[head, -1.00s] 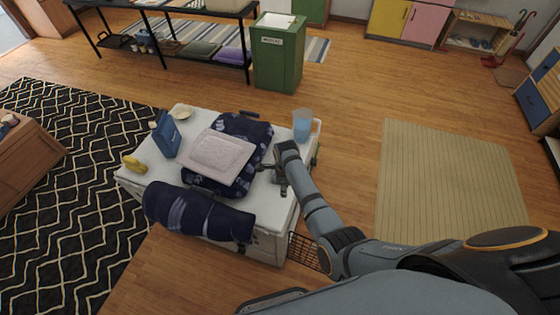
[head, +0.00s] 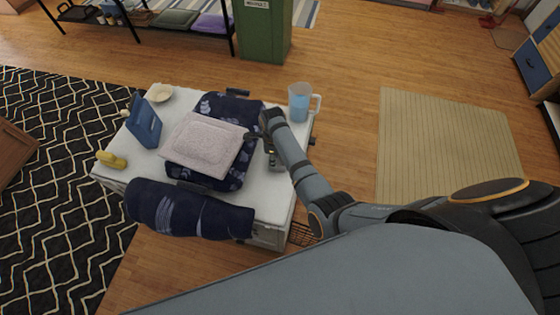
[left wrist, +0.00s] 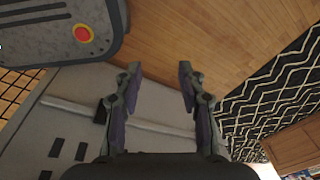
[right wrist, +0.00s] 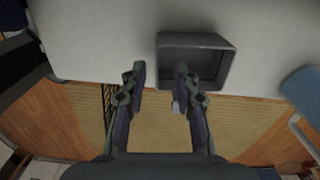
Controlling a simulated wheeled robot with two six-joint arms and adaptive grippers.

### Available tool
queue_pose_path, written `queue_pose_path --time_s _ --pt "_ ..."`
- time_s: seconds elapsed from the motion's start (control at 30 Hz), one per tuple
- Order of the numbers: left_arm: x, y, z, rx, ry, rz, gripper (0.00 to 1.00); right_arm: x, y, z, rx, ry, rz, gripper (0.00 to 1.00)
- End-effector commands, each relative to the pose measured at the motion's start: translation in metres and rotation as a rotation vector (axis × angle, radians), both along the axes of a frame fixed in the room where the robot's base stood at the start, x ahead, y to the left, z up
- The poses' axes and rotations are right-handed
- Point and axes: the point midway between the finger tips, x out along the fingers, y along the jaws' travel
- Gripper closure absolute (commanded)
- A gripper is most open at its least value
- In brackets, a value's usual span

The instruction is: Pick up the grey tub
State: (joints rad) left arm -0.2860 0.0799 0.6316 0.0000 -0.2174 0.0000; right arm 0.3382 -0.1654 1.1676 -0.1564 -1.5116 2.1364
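The grey tub (right wrist: 228,68) is a small open rectangular container on the white tabletop in the right wrist view. In the head view I cannot make it out clearly near my right arm. My right gripper (right wrist: 160,70) is open, with one finger left of the tub and the other in front of the tub's left part. I cannot tell whether either finger touches it. In the head view this gripper (head: 262,147) is over the table beside the navy folded cloth. My left gripper (left wrist: 158,72) is open and empty, away from the tub; the head view does not show it.
The white table (head: 270,208) also carries a pitcher with blue contents (head: 299,103), a pale folded towel (head: 205,143), a rolled navy cloth (head: 190,210), a blue upright object (head: 144,123), a yellow item (head: 111,160) and a bowl (head: 159,93). Open floor and a beige mat (head: 440,140) lie right.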

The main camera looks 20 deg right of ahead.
Motion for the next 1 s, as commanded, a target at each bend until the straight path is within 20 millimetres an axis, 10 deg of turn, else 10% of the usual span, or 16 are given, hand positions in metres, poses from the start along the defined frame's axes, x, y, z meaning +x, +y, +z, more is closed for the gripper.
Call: queue_pose_path --time_s 0.43,0.7,1.0 --pt "-0.033 0.001 -0.067 0.0 0.051 0.002 0.6 -0.001 0.004 -0.052 0.0 -0.001 0.0 0.7" --pt "-0.019 0.0 -0.064 0.001 0.03 0.001 0.6 -0.001 0.004 -0.049 0.001 0.0 0.0 0.7" --pt "-0.012 0.0 -0.063 0.001 0.018 0.0 0.6 -0.001 0.004 -0.05 0.001 0.0 0.0 1.0"
